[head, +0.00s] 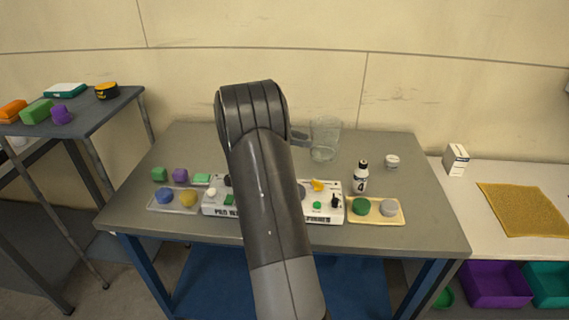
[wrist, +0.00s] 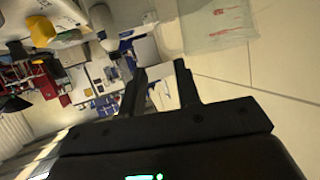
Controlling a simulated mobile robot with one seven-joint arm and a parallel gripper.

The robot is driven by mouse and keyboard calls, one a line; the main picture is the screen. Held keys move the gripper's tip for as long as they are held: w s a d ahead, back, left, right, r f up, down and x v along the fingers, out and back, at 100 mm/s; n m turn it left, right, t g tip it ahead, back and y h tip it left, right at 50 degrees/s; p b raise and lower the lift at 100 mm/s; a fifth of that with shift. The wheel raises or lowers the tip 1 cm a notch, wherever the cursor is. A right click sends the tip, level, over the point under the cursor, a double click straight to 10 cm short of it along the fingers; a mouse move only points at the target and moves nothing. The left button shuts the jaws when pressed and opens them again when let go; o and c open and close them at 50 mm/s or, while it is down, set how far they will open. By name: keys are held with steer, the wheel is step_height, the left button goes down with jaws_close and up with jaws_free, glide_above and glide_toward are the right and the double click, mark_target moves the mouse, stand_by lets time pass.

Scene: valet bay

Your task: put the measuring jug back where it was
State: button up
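The measuring jug (head: 325,140) is clear and stands upright at the back of the grey table, right of my arm, with its handle toward the arm. In the wrist view a see-through shape with red marks (wrist: 215,28) at the top looks like the jug, beyond and to the right of my fingers. My gripper (wrist: 160,72) shows two black fingers apart with nothing seen between them. In the head view my arm hides the gripper.
The grey table (head: 420,230) holds a white board (head: 327,216), a black-capped bottle (head: 361,178), a grey-white jar (head: 392,161), a tan tray (head: 400,219) and small coloured blocks. A side shelf (head: 105,108) stands left. A white counter (head: 480,175) with a small box (head: 455,159) stands right.

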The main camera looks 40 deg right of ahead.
steer(key=s+a+r+n+t+y, duration=0.2)
steer(key=s+a+r+n, duration=0.15)
steer(key=a, duration=0.45)
steer(key=s+a+r+n+t+y, duration=0.2)
steer(key=s+a+r+n, duration=0.15)
steer(key=a, duration=0.35)
steer(key=s+a+r+n+t+y, duration=0.1)
steer(key=s+a+r+n+y, duration=0.2)
steer(key=a, duration=0.5)
steer(key=s+a+n+t+y, duration=0.2)
steer(key=s+a+n, duration=0.4)
steer(key=a, duration=0.4)
steer(key=s+a+f+n+t+y, duration=0.1)
steer(key=s+a+n+t+y, duration=0.2)
steer(key=s+a+n, duration=0.4)
steer(key=s+a+t, duration=0.1)
steer(key=a, duration=0.2)
steer(key=shift+s, duration=0.4)
